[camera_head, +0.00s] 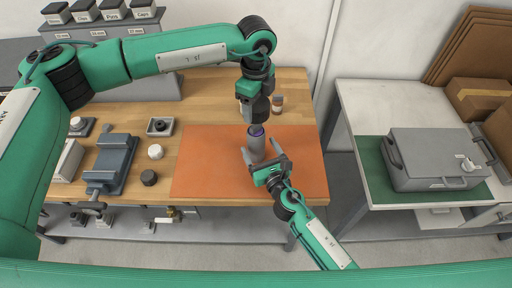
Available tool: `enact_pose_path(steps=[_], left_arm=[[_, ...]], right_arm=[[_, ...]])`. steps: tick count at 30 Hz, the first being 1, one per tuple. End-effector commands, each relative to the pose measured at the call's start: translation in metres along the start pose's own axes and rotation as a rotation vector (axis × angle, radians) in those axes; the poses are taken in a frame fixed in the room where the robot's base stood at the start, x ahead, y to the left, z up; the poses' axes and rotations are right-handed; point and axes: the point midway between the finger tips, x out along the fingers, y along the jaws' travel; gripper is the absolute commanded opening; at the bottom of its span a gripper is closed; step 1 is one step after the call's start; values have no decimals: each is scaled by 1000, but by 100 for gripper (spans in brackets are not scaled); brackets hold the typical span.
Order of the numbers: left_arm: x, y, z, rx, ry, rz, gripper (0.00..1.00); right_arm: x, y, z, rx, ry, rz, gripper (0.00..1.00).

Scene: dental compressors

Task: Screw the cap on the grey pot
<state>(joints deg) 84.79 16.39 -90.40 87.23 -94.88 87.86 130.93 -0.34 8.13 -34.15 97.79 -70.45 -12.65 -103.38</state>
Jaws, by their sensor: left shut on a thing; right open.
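The grey pot (257,148) stands upright on the orange mat (215,163). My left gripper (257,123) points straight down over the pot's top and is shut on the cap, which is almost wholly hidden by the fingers. A thin dark bluish-purple band shows at the pot's top, and I cannot tell whether it belongs to the cap or the rim. My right gripper (264,156) is open at the pot's near side, with one finger left of the pot and one right of it. I cannot tell whether either finger touches it.
A small brown-and-white jar (277,104) stands behind the mat. Left on the wooden table (215,101) are a grey vise (112,162), a small tray (160,127), a white round piece (155,152) and a black one (149,177). A grey case (434,160) lies on the right-hand table.

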Motion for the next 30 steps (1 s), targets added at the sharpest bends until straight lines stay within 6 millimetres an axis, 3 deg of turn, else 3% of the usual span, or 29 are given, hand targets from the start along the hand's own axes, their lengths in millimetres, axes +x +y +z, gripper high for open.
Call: enact_pose_path(steps=[7, 19, 27, 30], left_arm=[[0, 0, 0, 0, 0, 0, 42], [0, 0, 0, 0, 0, 0, 42], [0, 0, 0, 0, 0, 0, 42], [0, 0, 0, 0, 0, 0, 42]], right_arm=[[29, 1, 0, 2, 0, 1, 76], [34, 0, 0, 1, 0, 1, 76], [34, 0, 0, 1, 0, 1, 25], [34, 0, 0, 1, 0, 1, 11]])
